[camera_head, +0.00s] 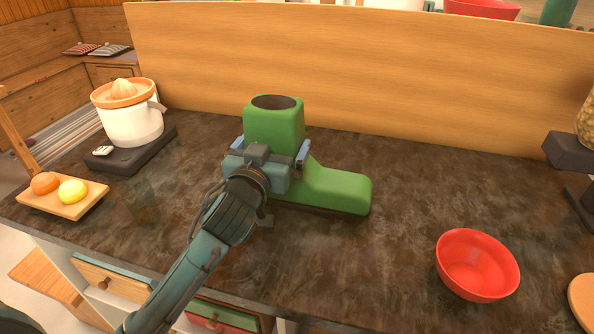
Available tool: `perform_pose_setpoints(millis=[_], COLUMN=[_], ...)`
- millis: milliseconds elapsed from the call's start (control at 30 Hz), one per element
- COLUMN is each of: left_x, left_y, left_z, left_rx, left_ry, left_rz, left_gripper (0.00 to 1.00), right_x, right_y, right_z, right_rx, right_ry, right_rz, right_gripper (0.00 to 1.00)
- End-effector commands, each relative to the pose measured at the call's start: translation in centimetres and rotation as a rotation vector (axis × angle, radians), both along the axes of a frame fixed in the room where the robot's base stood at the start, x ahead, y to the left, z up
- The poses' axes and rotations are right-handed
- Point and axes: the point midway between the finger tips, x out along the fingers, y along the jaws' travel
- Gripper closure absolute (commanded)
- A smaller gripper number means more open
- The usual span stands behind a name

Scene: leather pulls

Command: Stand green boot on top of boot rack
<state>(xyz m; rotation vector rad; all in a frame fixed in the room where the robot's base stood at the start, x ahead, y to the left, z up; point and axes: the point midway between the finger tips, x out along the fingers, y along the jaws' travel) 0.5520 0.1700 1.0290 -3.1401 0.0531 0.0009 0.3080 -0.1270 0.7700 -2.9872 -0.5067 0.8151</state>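The green boot (335,188) stands upright on the dark countertop, its toe pointing right and its dark shaft opening facing up. My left gripper (270,150) is at the near side of the boot's shaft, with one blue-tipped finger at the shaft's left edge and the other at its right edge. The fingers are spread about as wide as the shaft; whether they press on it I cannot tell. The gripper hides the lower shaft and heel. I see no boot rack in this view. My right gripper is not in view.
A red bowl (476,265) stands at the right front. A white and orange juicer (130,117) stands at the left back, near a wooden board (88,203) with fruit. A wooden panel (350,75) runs behind the countertop (400,220). The counter between boot and bowl is clear.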

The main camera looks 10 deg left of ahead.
Motion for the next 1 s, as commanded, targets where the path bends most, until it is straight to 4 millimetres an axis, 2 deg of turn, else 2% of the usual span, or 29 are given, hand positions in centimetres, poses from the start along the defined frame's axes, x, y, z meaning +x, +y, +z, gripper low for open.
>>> perform_pose_setpoints(millis=[100,333,1000], left_x=[0.88,0.94,0.91], left_y=[-0.04,-0.04,-0.05], left_z=[0.02,-0.05,-0.05], left_rx=[0.000,-0.001,0.000], left_ry=[0.000,0.000,0.001], left_rz=[0.000,-0.001,0.000], left_gripper=[0.00,0.01,0.56], right_x=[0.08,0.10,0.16], right_y=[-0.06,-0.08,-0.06], right_z=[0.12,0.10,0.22], right_rx=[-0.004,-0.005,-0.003], right_ry=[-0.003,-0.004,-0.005], right_rz=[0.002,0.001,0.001], right_gripper=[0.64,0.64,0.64])
